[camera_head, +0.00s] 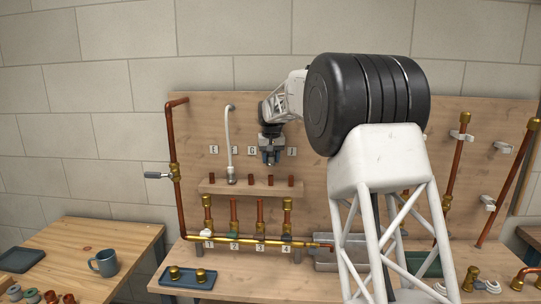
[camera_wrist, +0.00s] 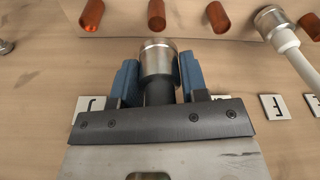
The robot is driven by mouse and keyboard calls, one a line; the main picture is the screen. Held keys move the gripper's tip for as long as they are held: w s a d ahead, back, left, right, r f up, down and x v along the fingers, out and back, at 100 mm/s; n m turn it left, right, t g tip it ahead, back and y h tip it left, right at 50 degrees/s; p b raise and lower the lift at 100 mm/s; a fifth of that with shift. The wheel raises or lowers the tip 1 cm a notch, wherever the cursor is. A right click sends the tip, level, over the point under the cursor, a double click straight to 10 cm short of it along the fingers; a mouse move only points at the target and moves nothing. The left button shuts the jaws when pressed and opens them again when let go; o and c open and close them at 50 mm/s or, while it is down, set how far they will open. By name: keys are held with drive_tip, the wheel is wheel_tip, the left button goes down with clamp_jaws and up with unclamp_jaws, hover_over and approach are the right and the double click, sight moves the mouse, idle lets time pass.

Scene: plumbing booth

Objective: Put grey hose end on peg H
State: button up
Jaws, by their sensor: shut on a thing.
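My gripper (camera_wrist: 158,80) is shut on the grey hose end, a silver metal collar (camera_wrist: 158,58) on a dark hose, gripped between blue fingers. In the head view my gripper (camera_head: 271,157) is in front of the pegboard, above the shelf. Peg H (camera_head: 270,181) is a short copper stub on the shelf, just below the gripper. In the wrist view peg H (camera_wrist: 157,15) lies straight beyond the collar, with a gap between them. The H label is hidden behind the gripper.
A white hose (camera_head: 228,138) has its metal end on peg F (camera_wrist: 275,20). Peg G (camera_wrist: 217,17) and peg J (camera_wrist: 92,15) stand bare on either side of peg H. Copper pipes and a brass line (camera_head: 260,241) run below the shelf (camera_head: 240,189).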

sight(271, 176)
drive_tip(key=shift+f, duration=1.55)
drive_tip(key=shift+f, duration=2.5)
idle(0.6)
drive_tip(key=o, duration=1)
drive_tip(key=shift+r, duration=0.1)
drive_tip(key=shift+s+d+r, duration=0.1)
drive_tip(key=shift+s+r, duration=0.1)
drive_tip(key=shift+r, duration=1.05)
drive_tip(key=shift+s+r, duration=0.2)
drive_tip(key=shift+r, duration=1.1)
drive_tip(key=shift+s+d+r, duration=0.1)
drive_tip(key=shift+s+r, duration=0.1)
drive_tip(key=shift+r, duration=1.05)
drive_tip(key=shift+r, duration=0.15)
drive_tip(key=shift+r, duration=2.85)
